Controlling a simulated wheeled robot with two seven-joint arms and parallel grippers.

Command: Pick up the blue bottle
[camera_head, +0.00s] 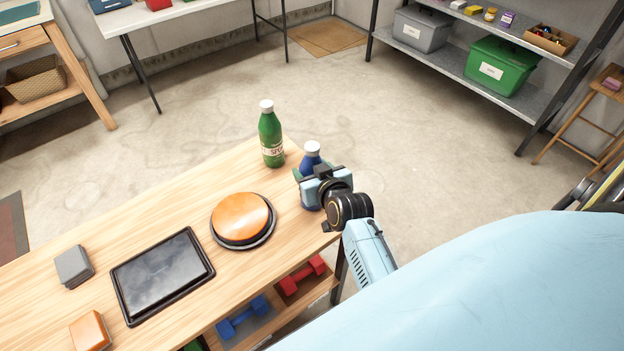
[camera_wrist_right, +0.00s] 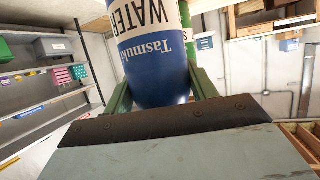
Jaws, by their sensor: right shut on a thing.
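The blue bottle (camera_head: 309,161) with a white cap stands upright at the right end of the wooden table, partly hidden by my right gripper (camera_head: 310,175). In the right wrist view the bottle (camera_wrist_right: 160,75) shows a white band reading "WATER" and sits between the two green fingers of my right gripper (camera_wrist_right: 162,88), which is shut on it. I cannot tell whether its base touches the tabletop. My left gripper is not in view.
A green bottle (camera_head: 271,137) stands close behind and left of the blue one. An orange-topped round object (camera_head: 241,217), a black tray (camera_head: 162,275) and a grey block (camera_head: 73,266) lie on the table (camera_head: 145,222). Dumbbells (camera_head: 302,276) are on the shelf below.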

